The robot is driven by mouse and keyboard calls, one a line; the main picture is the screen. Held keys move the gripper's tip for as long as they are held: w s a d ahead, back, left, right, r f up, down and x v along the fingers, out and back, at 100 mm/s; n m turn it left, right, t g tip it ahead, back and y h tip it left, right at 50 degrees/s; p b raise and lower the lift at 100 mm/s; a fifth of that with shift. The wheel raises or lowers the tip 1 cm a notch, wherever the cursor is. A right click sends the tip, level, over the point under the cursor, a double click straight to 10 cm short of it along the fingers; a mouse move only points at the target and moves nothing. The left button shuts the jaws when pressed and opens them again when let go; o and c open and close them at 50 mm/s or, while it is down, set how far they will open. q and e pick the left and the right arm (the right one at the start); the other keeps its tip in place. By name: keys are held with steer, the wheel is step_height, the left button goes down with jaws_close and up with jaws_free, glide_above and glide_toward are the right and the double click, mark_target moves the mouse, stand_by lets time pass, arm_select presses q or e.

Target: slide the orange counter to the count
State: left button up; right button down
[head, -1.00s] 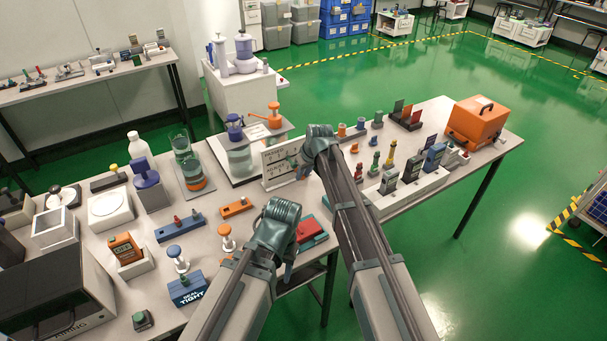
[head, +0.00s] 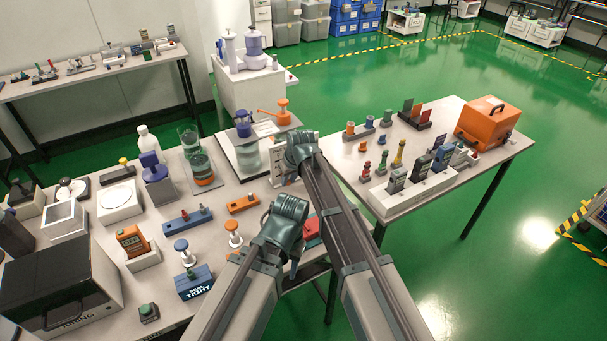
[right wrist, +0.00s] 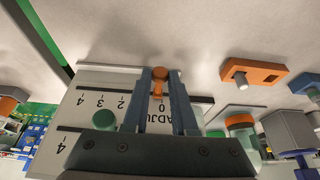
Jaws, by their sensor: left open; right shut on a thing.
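A white board (right wrist: 92,100) with a printed number scale shows upside down in the right wrist view. Its orange counter (right wrist: 158,88) is at the upper row, close to the printed 0. My right gripper (right wrist: 159,73) is shut on the orange counter, one finger on each side. A green counter (right wrist: 103,120) sits on the lower row, just beside a finger. In the head view my right gripper (head: 297,166) covers most of the board (head: 276,168) and hides the orange counter. My left gripper (head: 292,270) is open, low at the table's front edge.
A red block (head: 312,230) lies beside my left gripper. A white rack of testers (head: 415,190) stands right of my right arm.

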steer(key=shift+s+a, duration=0.3)
steer(key=shift+a, duration=0.15)
steer(key=c, duration=0.7)
jaws_free()
steer(key=shift+a, duration=0.1)
steer(key=shift+s+d+r+p, duration=0.2)
steer(key=shift+r+p, duration=0.45)
steer(key=shift+p, duration=0.05)
steer(key=p+v, duration=1.1)
steer(key=v, duration=0.1)
steer(key=shift+s, duration=0.15)
steer(key=shift+r, duration=0.15)
